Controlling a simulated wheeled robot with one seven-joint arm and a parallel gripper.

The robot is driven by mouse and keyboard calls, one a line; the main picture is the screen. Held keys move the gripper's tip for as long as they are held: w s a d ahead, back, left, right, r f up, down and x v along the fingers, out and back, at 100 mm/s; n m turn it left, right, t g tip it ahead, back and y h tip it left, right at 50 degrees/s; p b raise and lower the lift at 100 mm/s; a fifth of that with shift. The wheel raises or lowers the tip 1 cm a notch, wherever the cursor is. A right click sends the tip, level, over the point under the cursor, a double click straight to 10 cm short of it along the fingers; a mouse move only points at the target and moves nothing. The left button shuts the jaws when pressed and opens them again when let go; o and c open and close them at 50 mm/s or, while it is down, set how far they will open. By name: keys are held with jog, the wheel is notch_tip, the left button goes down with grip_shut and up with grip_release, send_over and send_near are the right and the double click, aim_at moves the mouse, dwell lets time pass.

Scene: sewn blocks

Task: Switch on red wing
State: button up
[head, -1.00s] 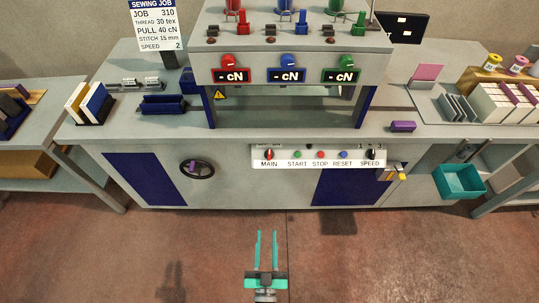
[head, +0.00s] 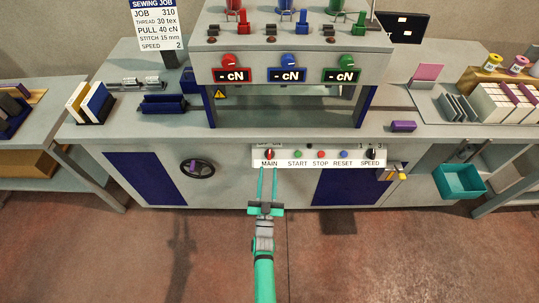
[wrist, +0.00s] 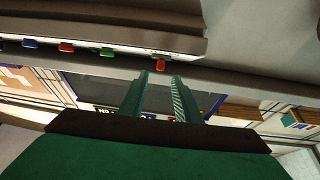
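The MAIN switch, a small dial with a red wing (head: 269,154), sits at the left end of the white control strip (head: 320,165) on the machine's front. The red wing also shows in the wrist view (wrist: 160,66), just beyond the fingertips. My gripper (head: 267,170) points at the panel from below, just under MAIN. In the wrist view my gripper (wrist: 160,76) is open and empty, its two green fingers apart with the wing lined up with the gap. No contact with the wing is visible. The three displays above read "- cN".
Right of MAIN are the green START (head: 297,155), red STOP (head: 321,155) and blue RESET (head: 344,155) buttons and the SPEED dial (head: 373,154). A black handwheel (head: 197,169) stands out at left. A teal bin (head: 459,181) hangs at right. The counter edge overhangs the strip.

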aim_at(269, 157)
jog(key=x, duration=0.8)
jog(key=shift+w, duration=0.1)
